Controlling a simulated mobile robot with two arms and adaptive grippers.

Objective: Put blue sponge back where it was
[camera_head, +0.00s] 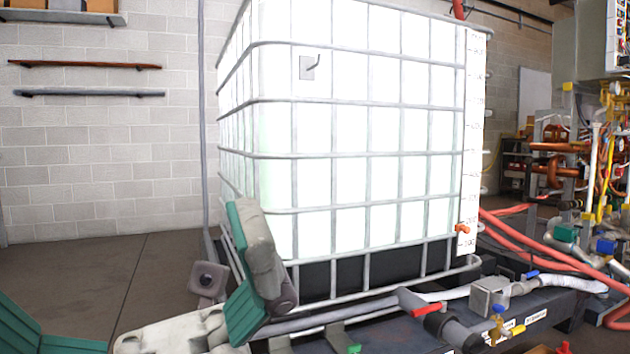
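I cannot make out a blue sponge in the head view. Teal and light grey jointed parts (255,262) rise at the lower left, in front of the tank's near corner. A teal ribbed piece shows at the bottom left corner, with a grey body between the two. They look like parts of my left arm or gripper, but I cannot make out fingertips or anything held. My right gripper is not in view.
A white tank in a metal cage (345,150) fills the middle. Low pipework with a red-handled valve (418,303) runs in front of it. Red hoses (545,245) and copper pipes (555,147) crowd the right. Open floor (95,270) lies at left; wall shelves (85,65) hang above.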

